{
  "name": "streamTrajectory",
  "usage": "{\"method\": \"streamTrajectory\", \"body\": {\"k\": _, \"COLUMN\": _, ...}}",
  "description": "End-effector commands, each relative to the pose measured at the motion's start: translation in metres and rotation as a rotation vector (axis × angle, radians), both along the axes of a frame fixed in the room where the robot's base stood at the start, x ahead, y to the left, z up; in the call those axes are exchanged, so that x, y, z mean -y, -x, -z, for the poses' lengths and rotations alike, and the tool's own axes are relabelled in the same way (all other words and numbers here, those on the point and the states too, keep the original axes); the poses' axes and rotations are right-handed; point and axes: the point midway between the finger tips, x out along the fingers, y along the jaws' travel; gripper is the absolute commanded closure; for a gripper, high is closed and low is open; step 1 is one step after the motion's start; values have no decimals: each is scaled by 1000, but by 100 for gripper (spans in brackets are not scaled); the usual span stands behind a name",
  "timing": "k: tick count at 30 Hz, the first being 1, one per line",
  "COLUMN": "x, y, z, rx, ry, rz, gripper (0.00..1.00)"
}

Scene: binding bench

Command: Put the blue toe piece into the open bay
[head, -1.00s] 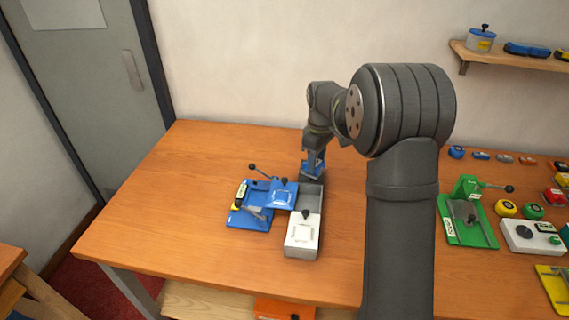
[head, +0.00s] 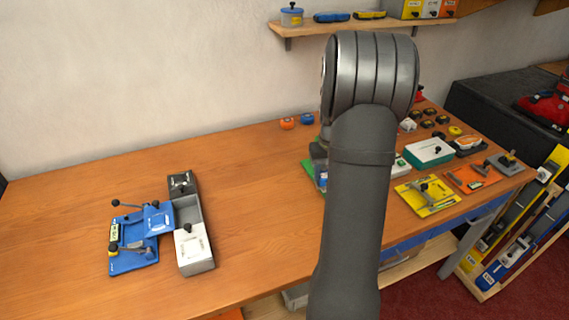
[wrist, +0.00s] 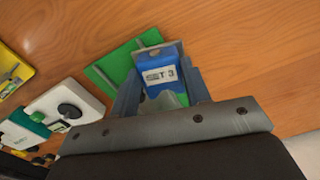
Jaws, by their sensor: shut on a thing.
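My gripper (wrist: 160,84) is shut on a blue piece with a white "SET 3" label, which I take for the blue toe piece (wrist: 155,60). In the wrist view it sits between the fingers, in front of a green plate (wrist: 112,68). In the head view a bit of blue (head: 322,181) shows beside my arm, which hides most of the gripper. The long grey tray (head: 203,225) stands at left, far from the gripper. Its open bay (head: 187,210) lies between a black block at the back and a white block at the front, and looks empty.
A blue clamp fixture (head: 132,262) stands against the tray's left side. A yellow fixture (head: 428,197), a white-topped green box (head: 430,152) and an orange fixture (head: 470,178) crowd the right. The table between the tray and my arm is clear.

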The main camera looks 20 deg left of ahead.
Motion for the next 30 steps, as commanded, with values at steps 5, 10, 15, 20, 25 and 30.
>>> {"method": "streamTrajectory", "body": {"k": 5, "x": 70, "y": -2, "z": 7, "rx": 1, "ry": 0, "rz": 229, "gripper": 77}}
{"method": "streamTrajectory", "body": {"k": 10, "x": 109, "y": 1, "z": 12, "rx": 1, "ry": 0, "rz": 370, "gripper": 77}}
{"method": "streamTrajectory", "body": {"k": 15, "x": 137, "y": 5, "z": 16, "rx": 1, "ry": 0, "rz": 466, "gripper": 77}}
{"method": "streamTrajectory", "body": {"k": 20, "x": 154, "y": 8, "z": 18, "rx": 2, "ry": -1, "rz": 529, "gripper": 77}}
{"method": "streamTrajectory", "body": {"k": 25, "x": 150, "y": 9, "z": 18, "rx": 2, "ry": -1, "rz": 515, "gripper": 77}}
{"method": "streamTrajectory", "body": {"k": 30, "x": 130, "y": 8, "z": 15, "rx": 2, "ry": -1, "rz": 429, "gripper": 77}}
